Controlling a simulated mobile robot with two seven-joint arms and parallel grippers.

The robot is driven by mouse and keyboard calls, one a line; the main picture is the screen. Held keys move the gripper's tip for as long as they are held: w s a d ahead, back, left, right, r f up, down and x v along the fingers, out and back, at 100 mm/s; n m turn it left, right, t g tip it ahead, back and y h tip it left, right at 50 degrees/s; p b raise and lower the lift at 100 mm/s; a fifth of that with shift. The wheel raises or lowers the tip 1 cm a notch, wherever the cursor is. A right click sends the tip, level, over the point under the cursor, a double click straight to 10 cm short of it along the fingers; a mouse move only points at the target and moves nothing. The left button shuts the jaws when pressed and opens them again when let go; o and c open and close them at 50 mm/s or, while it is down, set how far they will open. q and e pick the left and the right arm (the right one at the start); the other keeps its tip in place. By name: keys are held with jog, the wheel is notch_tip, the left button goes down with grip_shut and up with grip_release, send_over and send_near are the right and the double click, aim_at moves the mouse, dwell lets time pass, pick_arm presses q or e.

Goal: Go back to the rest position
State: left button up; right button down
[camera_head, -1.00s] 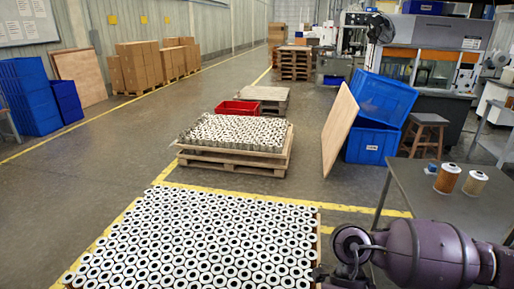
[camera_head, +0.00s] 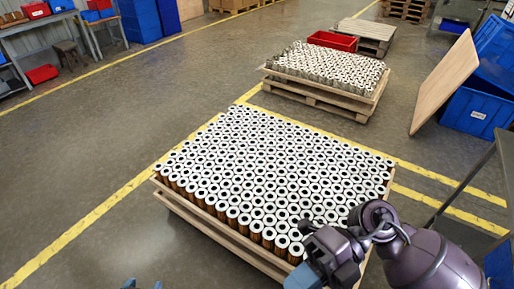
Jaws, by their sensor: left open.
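My left gripper (camera_head: 143,284) shows only as two bluish fingertips at the bottom edge, left of centre. The tips are apart with bare floor between them, and they hold nothing. They are in front of the near pallet, apart from it in the picture. My right arm, purple and dark, comes in at the bottom right. Its end (camera_head: 328,262) overlaps the near pallet's front right corner in the picture. I cannot make out its jaws.
The near pallet (camera_head: 200,226) carries filter cartridges (camera_head: 275,165) in tight rows. Another loaded pallet (camera_head: 320,94), a red crate (camera_head: 332,41), a leaning board (camera_head: 446,80) and a blue bin (camera_head: 478,112) stand beyond. A table (camera_head: 474,178) edges the right.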

jog(key=w+d+m+t+y, duration=0.5)
jog(key=w+m+t+y, duration=0.35)
jog(key=m+t, duration=0.45)
jog(key=w+d+f+m+t+h, duration=0.5)
jog(key=d+m+t+h, duration=0.35)
jog(key=m+t, duration=0.2)
jog(key=s+d+f+m+g+h, duration=0.2)
jog(key=s+d+f+m+h, duration=0.3)
jog(key=d+f+h, duration=0.35)
jog(key=s+d+f+m+g+h, duration=0.2)
jog(key=s+d+f+m+h, duration=0.25)
jog(key=d+f, duration=0.55)
jog(key=w+a+m, duration=0.2)
jog(key=a+m, duration=0.2)
jog(key=a, duration=0.7)
jog(key=shift+m+t, duration=0.3)
jog(key=shift+t, duration=0.15)
